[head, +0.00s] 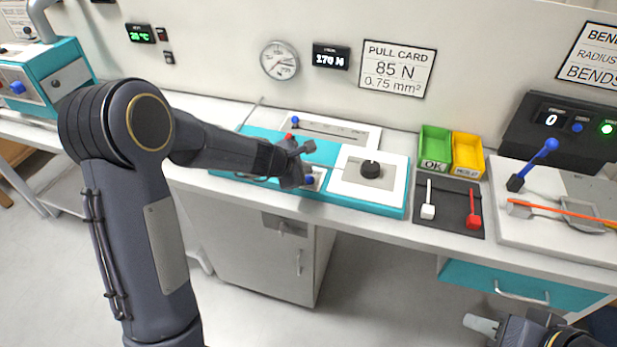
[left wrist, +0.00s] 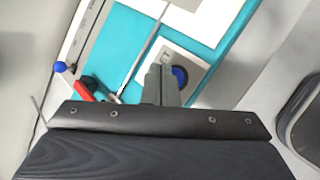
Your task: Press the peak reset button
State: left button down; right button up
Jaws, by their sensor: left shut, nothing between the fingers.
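My left gripper (head: 304,165) is shut and empty over the tester, right beside the button. In the left wrist view its closed fingers (left wrist: 160,82) overlap the button's left edge; I cannot tell whether they touch it. My right gripper (head: 482,325) shows only partly at the bottom right, away from the tester; its jaws are unclear.
A black knob (head: 370,169) stands on a white plate right of the button. A red part (left wrist: 86,88) and a blue-tipped lever (left wrist: 61,67) are left of my fingers. Green (head: 434,145) and yellow (head: 467,153) bins stand further right.

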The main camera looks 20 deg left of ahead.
dwell(0.7)
pick_arm(q)
jog(key=shift+f+b, duration=0.45)
jog(key=shift+f+b, duration=0.45)
dwell(0.5)
dwell(0.3)
jog(key=shift+r+p, duration=0.8)
jog(key=shift+r, duration=0.05)
notch_tip(320, 180, up, 5)
jog(key=p, duration=0.5)
jog(key=shift+r, duration=0.1)
